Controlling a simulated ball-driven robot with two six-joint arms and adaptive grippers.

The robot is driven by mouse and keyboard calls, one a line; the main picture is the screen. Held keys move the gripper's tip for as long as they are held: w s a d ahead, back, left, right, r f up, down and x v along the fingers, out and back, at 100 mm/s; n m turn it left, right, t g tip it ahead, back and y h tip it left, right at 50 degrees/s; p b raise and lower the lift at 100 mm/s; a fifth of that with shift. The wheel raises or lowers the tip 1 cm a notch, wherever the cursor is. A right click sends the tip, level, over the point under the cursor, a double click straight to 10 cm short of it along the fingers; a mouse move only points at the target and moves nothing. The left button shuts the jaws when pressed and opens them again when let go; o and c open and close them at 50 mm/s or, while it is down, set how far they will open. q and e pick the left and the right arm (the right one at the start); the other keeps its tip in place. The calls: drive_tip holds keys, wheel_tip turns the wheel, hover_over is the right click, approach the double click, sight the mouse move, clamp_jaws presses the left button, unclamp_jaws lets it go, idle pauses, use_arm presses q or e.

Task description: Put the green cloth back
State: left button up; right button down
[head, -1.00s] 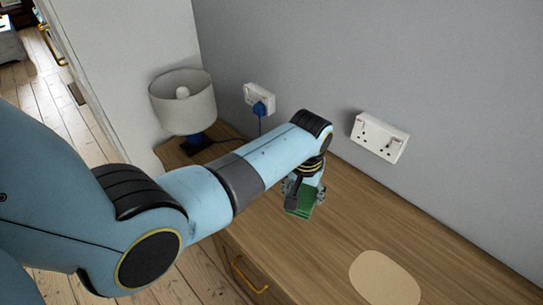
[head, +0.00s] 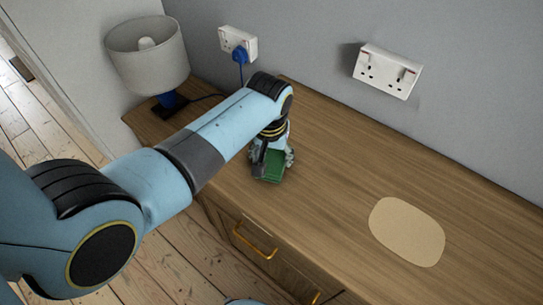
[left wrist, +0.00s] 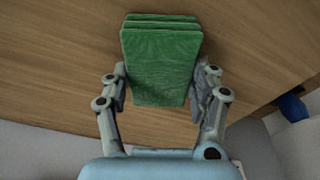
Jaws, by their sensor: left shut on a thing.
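The green cloth (head: 274,166) is a folded stack at my left gripper (head: 271,160), over the wooden cabinet top (head: 330,160). In the left wrist view the cloth (left wrist: 160,65) shows its layered folds between the two fingers of the left gripper (left wrist: 163,90), which is shut on it. I cannot tell whether the cloth touches the wood. A pale beige rounded patch (head: 407,231) lies flat and bare on the cabinet top to the right. My right gripper is not in view.
A lamp with a grey shade (head: 147,55) stands at the cabinet's far left end. A blue plug (head: 240,56) sits in a wall socket, with a second white socket (head: 387,72) to the right. Drawers with brass handles (head: 254,240) face the front.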

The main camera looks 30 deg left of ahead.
sight(271, 163)
use_arm(q)
drive_tip(key=shift+r, duration=0.1)
drive_tip(key=o, duration=0.8)
drive_tip(key=shift+f, duration=0.2)
drive_tip(key=o, duration=0.4)
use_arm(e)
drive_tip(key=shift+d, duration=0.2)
use_arm(q)
wheel_tip(271, 163, up, 12)
drive_tip(key=s+p, duration=0.1)
drive_tip(key=shift+s+d+r, duration=0.15)
drive_tip(key=shift+s+d, duration=0.15)
drive_tip(key=shift+s, duration=0.05)
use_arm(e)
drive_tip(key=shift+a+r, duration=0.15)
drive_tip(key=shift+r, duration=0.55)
